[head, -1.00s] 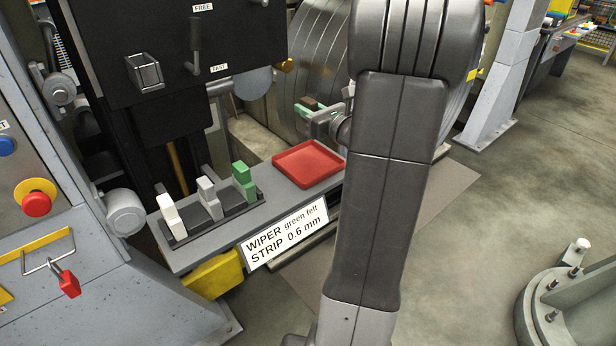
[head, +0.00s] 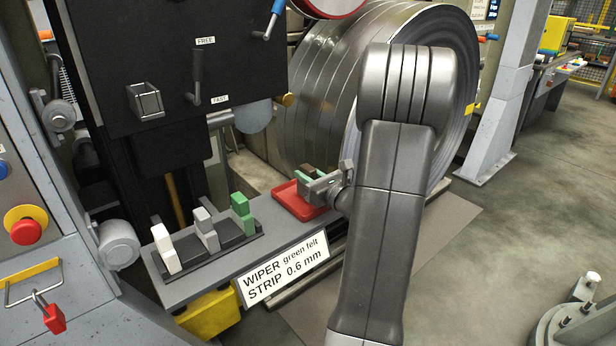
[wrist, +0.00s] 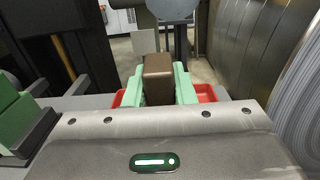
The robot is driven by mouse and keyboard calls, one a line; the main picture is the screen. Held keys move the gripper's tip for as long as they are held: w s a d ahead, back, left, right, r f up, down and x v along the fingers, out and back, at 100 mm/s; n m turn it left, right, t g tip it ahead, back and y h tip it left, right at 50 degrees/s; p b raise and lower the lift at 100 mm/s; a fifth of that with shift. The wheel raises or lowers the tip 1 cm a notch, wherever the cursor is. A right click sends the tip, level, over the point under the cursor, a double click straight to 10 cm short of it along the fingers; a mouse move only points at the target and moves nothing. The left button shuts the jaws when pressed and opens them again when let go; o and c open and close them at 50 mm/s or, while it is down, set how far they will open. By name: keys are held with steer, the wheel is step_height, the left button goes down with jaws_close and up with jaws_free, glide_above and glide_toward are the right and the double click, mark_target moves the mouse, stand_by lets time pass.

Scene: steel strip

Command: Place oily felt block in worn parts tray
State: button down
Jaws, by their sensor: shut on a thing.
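The oily felt block (wrist: 158,78) is dark brown. In the wrist view it stands upright between the green fingers of my gripper (wrist: 158,92), which is shut on it. In the head view my gripper (head: 309,175) is over the red worn parts tray (head: 290,205), with the block's brown top (head: 309,169) just showing. The tray's red also shows on both sides of the fingers in the wrist view (wrist: 206,93). The block's lower end is hidden, so I cannot tell whether it touches the tray floor.
A dark rack (head: 236,243) left of the tray holds white, grey and green stepped blocks. The grey shelf carries a WIPER STRIP sign (head: 287,269) on its front. A large steel strip coil (head: 335,85) stands close behind the tray. A black machine panel rises at the left.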

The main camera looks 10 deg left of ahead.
steer(key=shift+f, duration=0.1)
steer(key=shift+f, duration=0.15)
steer(key=c, duration=1.2)
jaws_free()
steer(key=shift+r, duration=0.35)
steer(key=v, duration=1.2)
steer(key=shift+p, duration=0.45)
steer(key=shift+f, duration=0.1)
